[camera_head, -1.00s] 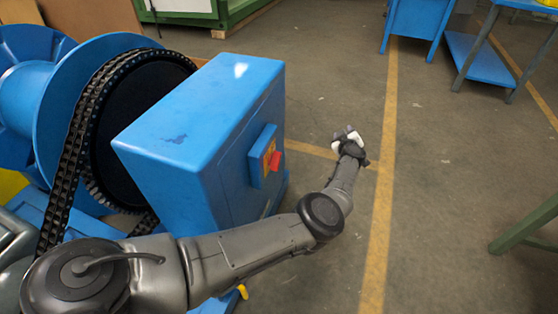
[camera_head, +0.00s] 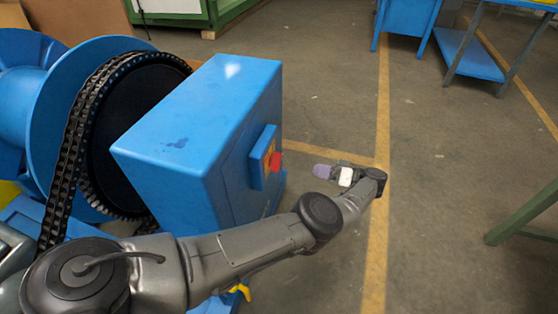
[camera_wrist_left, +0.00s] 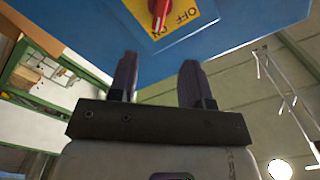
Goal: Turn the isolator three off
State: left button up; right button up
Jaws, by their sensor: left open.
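The isolator is a red rotary handle (camera_head: 276,161) on a yellow plate, set in a small blue box (camera_head: 258,172) on the side of a large blue cabinet (camera_head: 195,130). In the left wrist view the red handle (camera_wrist_left: 159,12) shows at the top, on the yellow plate (camera_wrist_left: 185,14) with the words OFF and ON. My left gripper (camera_head: 322,171) is to the right of the handle, apart from it, with its fingers pointing toward the box. In the left wrist view its two fingers (camera_wrist_left: 157,75) are spread with nothing between them. My right gripper is not seen.
A chain (camera_head: 72,150) runs around a dark sprocket beside a blue drum (camera_head: 65,110), left of the cabinet. Blue tables (camera_head: 470,55) stand at the back right and a green bench (camera_head: 525,212) at the right.

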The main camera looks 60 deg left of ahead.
aim_at(279, 160)
pick_arm(q)
jog(key=shift+p+x, duration=1.05)
jog(key=shift+x, duration=5.8)
grip_shut()
